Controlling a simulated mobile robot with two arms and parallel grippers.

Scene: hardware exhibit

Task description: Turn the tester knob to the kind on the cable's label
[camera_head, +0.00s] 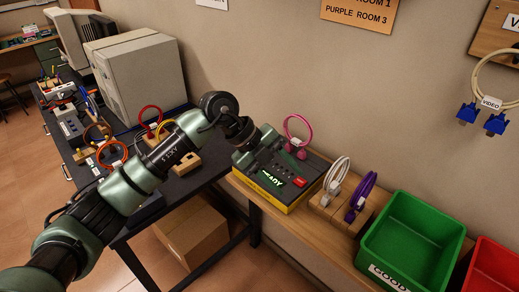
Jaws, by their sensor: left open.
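The tester (272,186) is a dark box with a yellow base on the wooden bench. Its lit screen (272,179) shows text that looks like "READY", and a red button (300,183) is beside it. A pink cable (297,130) loops up at the tester's back. Its label cannot be read. My left gripper (262,160) is open over the tester's left part, pointing down, and the tester's knob is hidden or cannot be told apart there. I cannot tell whether the fingers touch anything. My right gripper is not in view.
A white cable (337,174) and a purple cable (361,194) stand in a wooden holder right of the tester. A green bin (413,240) and a red bin (497,268) follow. A computer case (140,75) stands behind my left arm. A "VIDEO" cable (489,101) hangs on the wall.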

